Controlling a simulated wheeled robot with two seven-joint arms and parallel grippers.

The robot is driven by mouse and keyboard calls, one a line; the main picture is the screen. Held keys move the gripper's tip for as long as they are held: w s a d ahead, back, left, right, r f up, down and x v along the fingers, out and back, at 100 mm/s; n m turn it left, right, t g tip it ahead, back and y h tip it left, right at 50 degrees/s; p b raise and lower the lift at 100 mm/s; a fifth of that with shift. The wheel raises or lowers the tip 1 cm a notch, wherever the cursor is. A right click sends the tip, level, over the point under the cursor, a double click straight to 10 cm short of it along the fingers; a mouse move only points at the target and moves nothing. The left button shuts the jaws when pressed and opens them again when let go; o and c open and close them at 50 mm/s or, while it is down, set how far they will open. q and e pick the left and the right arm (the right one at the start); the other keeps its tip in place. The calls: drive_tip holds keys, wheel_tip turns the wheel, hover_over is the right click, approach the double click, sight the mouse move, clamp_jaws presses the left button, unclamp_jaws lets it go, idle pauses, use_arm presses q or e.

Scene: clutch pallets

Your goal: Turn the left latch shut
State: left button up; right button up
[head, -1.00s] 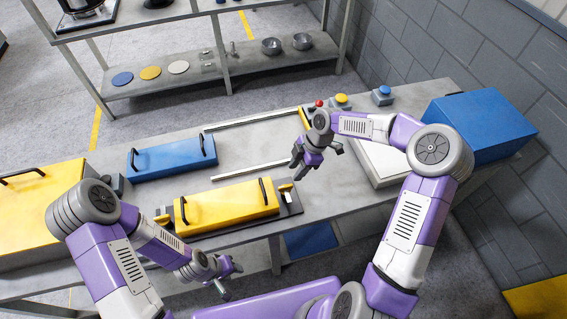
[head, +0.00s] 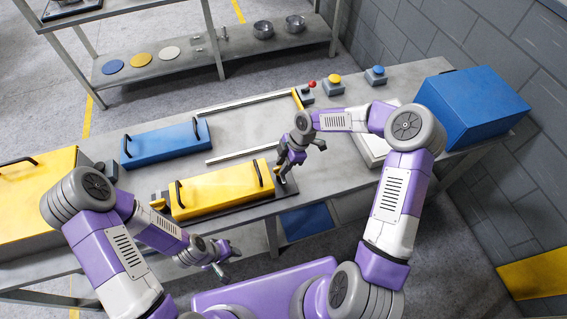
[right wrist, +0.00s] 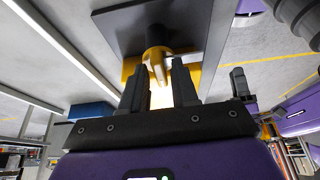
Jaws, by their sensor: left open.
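The yellow pallet (head: 222,189) with two black handles lies on a dark base plate on the table. The left latch (head: 159,204) is a small yellow piece at its left end, partly hidden by my left arm. My left gripper (head: 228,262) is open and empty, in front of the table edge, apart from this latch. My right gripper (head: 289,178) is at the pallet's right end, over the right latch. In the right wrist view the right gripper's fingers (right wrist: 158,88) stand apart on either side of the yellow right latch (right wrist: 158,58); whether they touch it is unclear.
A blue pallet (head: 165,144) lies behind the yellow one, beside a metal rail frame (head: 240,104). Red, yellow and blue buttons (head: 334,84) stand at the back right. A large yellow box (head: 35,195) is at left, a blue box (head: 472,110) at right.

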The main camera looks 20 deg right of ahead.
clamp_jaws()
drive_tip(key=m+b, duration=0.1)
drive_tip(key=m+t+b, duration=0.1)
drive_tip(key=m, duration=0.1)
drive_tip(key=m+b, duration=0.1)
drive_tip(key=shift+s+f+m+t+b, duration=0.15)
drive_tip(key=shift+s+m+t+b, duration=0.15)
drive_tip(key=shift+m+t, duration=0.1)
drive_tip(key=m+t+h+b, duration=0.1)
drive_tip(key=m+b, duration=0.2)
drive_tip(key=b, duration=0.1)
drive_tip(key=m+t+h+b, duration=0.1)
drive_tip(key=m+b, duration=0.3)
drive_tip(key=a+m+h+b, duration=0.1)
drive_tip(key=m+b, duration=0.2)
drive_tip(key=b, duration=0.2)
drive_tip(key=shift+s+t, duration=0.25)
drive_tip(key=shift+t, duration=0.15)
drive_tip(key=shift+s+m+h+b, duration=0.1)
drive_tip(key=shift+m+h+b, duration=0.6)
drive_tip(key=shift+m+b, duration=0.9)
drive_tip(key=shift+o, duration=1.3)
unclamp_jaws()
